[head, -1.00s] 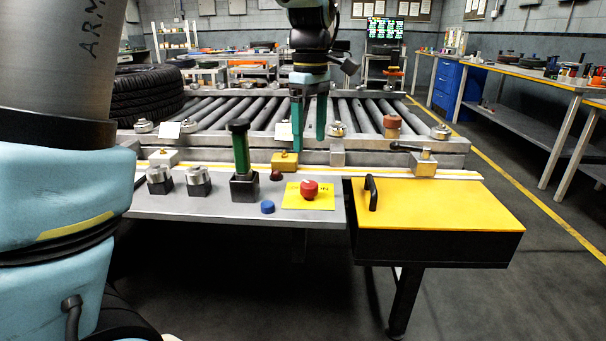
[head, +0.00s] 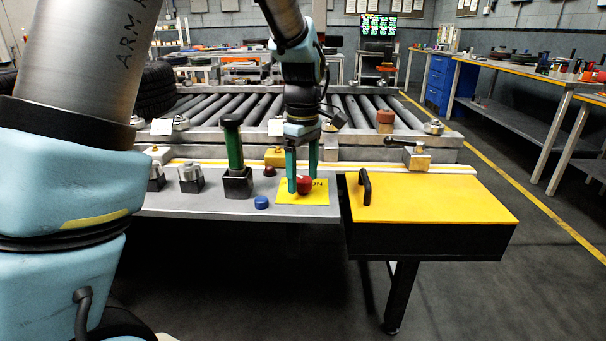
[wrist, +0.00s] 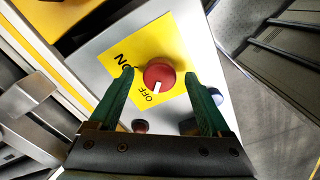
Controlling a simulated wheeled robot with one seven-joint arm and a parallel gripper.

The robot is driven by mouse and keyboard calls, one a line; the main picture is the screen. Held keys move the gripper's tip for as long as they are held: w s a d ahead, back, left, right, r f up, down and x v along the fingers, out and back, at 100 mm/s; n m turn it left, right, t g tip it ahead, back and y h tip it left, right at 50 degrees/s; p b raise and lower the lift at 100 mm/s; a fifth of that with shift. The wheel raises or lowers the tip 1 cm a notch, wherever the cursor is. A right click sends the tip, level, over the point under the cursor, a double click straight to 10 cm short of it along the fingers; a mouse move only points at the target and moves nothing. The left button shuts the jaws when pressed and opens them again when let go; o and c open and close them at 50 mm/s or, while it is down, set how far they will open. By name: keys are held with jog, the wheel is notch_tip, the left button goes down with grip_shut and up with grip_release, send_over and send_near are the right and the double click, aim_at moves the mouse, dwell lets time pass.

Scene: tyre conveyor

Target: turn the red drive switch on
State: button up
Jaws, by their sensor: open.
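The red drive switch (head: 305,185) is a round red knob on a yellow plate (head: 318,197) on the grey bench panel. In the wrist view the red knob (wrist: 159,76) has a white mark pointing toward the word OFF, with ON farther up the plate (wrist: 172,42). My gripper (head: 302,182) is above the plate with its green fingers pointing down. In the wrist view the open fingers (wrist: 160,84) stand on either side of the knob, with a gap visible on each side. Whether the fingertips reach down level with the knob is hard to tell.
A blue button (head: 261,202), a dark red button (head: 270,171) and a green-handled lever (head: 235,150) stand left of the switch. A yellow-topped box with a black handle (head: 430,197) is to the right. The roller conveyor (head: 215,108) lies behind.

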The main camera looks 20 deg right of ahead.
jog(key=shift+c, duration=0.2)
grip_shut()
dwell(0.4)
jog(key=m+p, duration=0.2)
jog(key=m, duration=0.2)
jog(key=shift+r+p, duration=0.15)
jog(key=shift+p, duration=0.2)
jog(key=m+p, duration=0.2)
jog(key=m, duration=0.2)
jog(key=shift+m, duration=0.3)
jog(key=m+p, duration=0.2)
jog(key=m, duration=0.2)
jog(key=m+p, duration=0.2)
jog(key=m, duration=0.3)
jog(key=shift+m, duration=0.3)
